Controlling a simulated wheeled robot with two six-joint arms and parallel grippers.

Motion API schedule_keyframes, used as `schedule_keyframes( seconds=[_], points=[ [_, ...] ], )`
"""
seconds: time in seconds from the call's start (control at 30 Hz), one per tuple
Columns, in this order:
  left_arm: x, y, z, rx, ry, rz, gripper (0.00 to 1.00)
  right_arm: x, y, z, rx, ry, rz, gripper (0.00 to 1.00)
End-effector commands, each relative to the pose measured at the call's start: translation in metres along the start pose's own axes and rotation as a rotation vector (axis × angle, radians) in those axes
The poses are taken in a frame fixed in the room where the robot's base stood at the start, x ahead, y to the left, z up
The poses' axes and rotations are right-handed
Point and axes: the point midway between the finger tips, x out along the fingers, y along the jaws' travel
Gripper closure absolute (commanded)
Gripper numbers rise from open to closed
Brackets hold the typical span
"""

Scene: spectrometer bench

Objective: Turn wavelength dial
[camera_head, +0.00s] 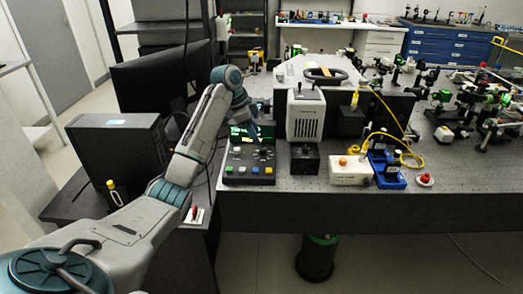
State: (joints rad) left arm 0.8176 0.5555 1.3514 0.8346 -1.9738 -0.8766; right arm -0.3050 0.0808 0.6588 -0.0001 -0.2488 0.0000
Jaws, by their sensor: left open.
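A dark control box (249,177) with a screen of green text and rows of coloured buttons or knobs stands at the front left of the bench. I cannot tell which part, if any, is the wavelength dial. My left arm reaches in from the left, and its left gripper (254,134) points down in front of the screen, above the button panel. The left gripper is open with nothing visible in it. It hides part of the screen. I cannot tell whether it touches the box. My right gripper is not in view.
A beige vented unit (305,117) and a small black box (305,159) stand just right of the control box. A white box with an orange button (350,171) is further right. A black computer case (116,152) and a monitor (150,78) are left. Crowded optics fill the right.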

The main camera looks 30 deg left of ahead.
Motion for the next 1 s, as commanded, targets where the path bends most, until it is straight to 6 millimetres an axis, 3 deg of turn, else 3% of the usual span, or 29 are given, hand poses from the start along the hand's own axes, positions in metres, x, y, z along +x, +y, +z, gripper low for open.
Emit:
schedule_keyframes(
  seconds=[0.33,0.73,0.97,1.0],
  points=[
    [0.051,0.0,-0.001,0.001,0.0,-0.001,0.55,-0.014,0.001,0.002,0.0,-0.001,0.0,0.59],
    [0.06,0.0,-0.001,0.001,0.0,-0.003,0.55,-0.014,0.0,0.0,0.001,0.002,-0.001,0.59],
    [0.06,0.0,-0.001,0.001,0.0,-0.003,0.98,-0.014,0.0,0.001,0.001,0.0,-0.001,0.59],
    [0.06,0.0,-0.001,0.001,0.0,-0.003,1.0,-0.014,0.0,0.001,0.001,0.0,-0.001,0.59]
  ],
)
